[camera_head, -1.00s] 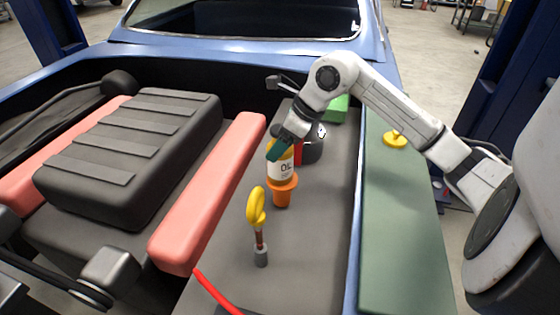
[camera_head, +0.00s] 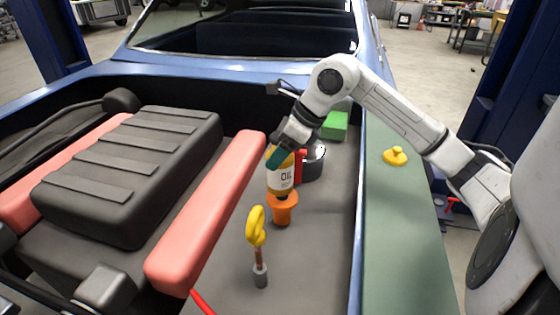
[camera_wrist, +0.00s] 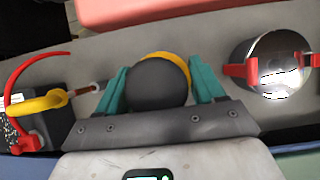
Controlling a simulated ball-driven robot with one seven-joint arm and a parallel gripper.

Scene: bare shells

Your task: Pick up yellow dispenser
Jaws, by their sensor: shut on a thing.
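The yellow dispenser (camera_head: 281,178) is a bottle with a white "OIL" label. In the head view it hangs from my gripper (camera_head: 278,157), whose teal fingers are shut on its upper end. It is roughly upright, directly above or behind the orange funnel (camera_head: 283,208) in the picture; I cannot tell whether they touch. In the wrist view, a dark round part with a yellow edge (camera_wrist: 180,62) shows between the fingers of my gripper (camera_wrist: 162,85). The bottle's lower part is hidden in the wrist view.
A yellow-handled dipstick (camera_head: 256,226) stands in front of the funnel. A dark metal can with red parts (camera_head: 315,165) and a green box (camera_head: 335,125) lie behind. A red padded bar (camera_head: 210,215) runs along the left. A yellow cap (camera_head: 395,156) sits on the green right fender.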

